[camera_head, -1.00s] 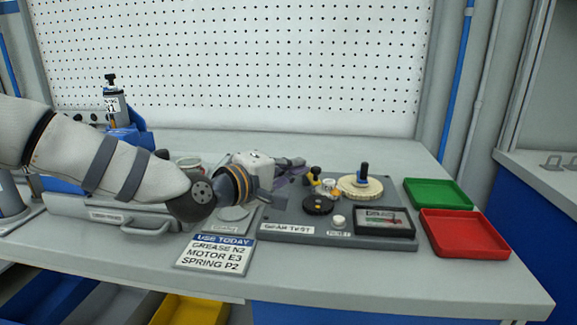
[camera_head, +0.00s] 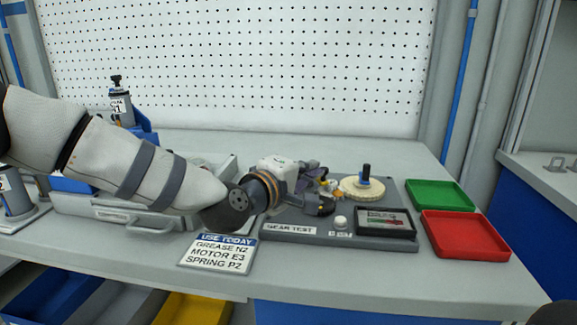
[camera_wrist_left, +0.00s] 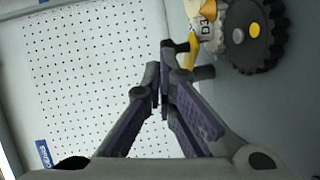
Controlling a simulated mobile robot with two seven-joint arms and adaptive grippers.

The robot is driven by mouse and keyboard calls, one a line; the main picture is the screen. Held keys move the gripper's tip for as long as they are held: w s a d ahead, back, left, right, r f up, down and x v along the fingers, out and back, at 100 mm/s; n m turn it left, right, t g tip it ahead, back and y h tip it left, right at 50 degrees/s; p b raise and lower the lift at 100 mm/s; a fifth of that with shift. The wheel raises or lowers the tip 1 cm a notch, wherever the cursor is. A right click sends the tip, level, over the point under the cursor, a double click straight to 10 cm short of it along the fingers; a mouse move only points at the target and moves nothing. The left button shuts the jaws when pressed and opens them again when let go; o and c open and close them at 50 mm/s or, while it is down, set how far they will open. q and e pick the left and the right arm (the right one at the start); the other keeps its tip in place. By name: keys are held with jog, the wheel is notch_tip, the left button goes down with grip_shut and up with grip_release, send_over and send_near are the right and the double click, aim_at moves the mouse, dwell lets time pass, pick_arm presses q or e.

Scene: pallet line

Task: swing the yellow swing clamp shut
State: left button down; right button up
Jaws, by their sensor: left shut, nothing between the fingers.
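The yellow swing clamp (camera_head: 325,183) shows as a small piece on the grey gear test board, partly hidden behind my left gripper. In the left wrist view the clamp's yellow part (camera_wrist_left: 189,54) is right beside the fingertips; I cannot tell whether they touch. My left gripper (camera_head: 318,172) reaches in from the left over the board. Its purple-padded fingers (camera_wrist_left: 165,72) are shut together with nothing between them. My right gripper is out of view.
A dark gear (camera_wrist_left: 250,38) sits close to the clamp, and a cream gear (camera_head: 352,189) with a dark post stands to its right. A green tray (camera_head: 440,194) and a red tray (camera_head: 464,236) lie to the right. A sign (camera_head: 217,254) lies in front.

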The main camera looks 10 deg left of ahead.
pick_arm(q)
jog(key=shift+w+d, duration=0.15)
jog(key=shift+d, duration=0.8)
dwell(0.4)
